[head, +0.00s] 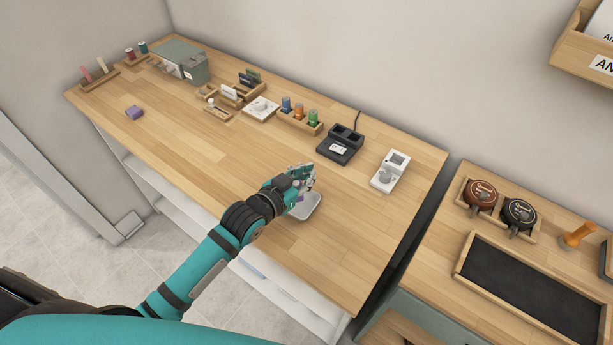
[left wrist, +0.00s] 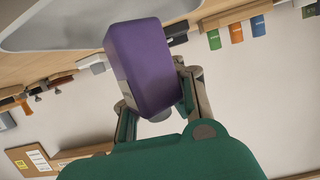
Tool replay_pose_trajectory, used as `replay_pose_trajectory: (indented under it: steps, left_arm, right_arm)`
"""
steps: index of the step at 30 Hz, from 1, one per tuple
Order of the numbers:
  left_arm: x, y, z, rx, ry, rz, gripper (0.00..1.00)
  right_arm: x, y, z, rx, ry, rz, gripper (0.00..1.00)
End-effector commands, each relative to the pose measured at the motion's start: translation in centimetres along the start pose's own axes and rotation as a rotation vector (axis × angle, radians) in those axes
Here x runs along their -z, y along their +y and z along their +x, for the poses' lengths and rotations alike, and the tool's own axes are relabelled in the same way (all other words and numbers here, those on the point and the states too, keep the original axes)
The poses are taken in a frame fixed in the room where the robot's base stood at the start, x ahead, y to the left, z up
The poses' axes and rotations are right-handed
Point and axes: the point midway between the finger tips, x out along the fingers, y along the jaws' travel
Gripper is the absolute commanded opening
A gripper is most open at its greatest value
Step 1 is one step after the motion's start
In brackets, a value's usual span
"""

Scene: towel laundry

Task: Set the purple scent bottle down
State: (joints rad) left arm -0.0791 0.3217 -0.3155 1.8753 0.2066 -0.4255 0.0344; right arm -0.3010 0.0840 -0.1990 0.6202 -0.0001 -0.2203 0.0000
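The purple scent bottle (left wrist: 140,65) is between the fingers of my left gripper (left wrist: 160,108), which is shut on it. In the head view only a small part of the bottle (head: 300,198) shows under my left gripper (head: 303,180); the hand hides the rest. The gripper is over or just beside a small pale tray (head: 307,208) on the wooden table (head: 240,170). The tray's edge also shows at the top of the left wrist view (left wrist: 60,38). I cannot tell whether the bottle touches the tray. My right gripper is not in view.
A black device (head: 340,147) and a white device (head: 389,172) stand behind the tray. A rack of coloured bottles (head: 300,120) stands farther left. A small purple block (head: 134,112) lies at the left. The table's front right is clear.

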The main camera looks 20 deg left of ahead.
Motion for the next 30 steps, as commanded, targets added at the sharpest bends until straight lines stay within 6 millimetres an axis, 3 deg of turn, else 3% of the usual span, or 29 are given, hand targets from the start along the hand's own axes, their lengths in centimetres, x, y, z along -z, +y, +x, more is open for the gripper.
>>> replay_pose_trajectory:
  steps: [5,16,23,30]
  left_arm:
    - [-1.7,0.1,0.5,-0.001,0.000,0.001,0.00]
    - [-2.1,0.1,0.6,-0.001,0.000,0.001,0.00]
    - [-2.0,0.1,0.6,0.000,0.000,0.001,0.29]
    - [-2.0,0.1,0.6,0.000,0.001,0.001,0.29]
  right_arm:
    - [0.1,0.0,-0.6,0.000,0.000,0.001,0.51]
    - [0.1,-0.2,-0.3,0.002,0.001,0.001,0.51]
    - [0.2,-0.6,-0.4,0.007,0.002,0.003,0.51]
    - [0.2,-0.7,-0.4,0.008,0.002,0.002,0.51]
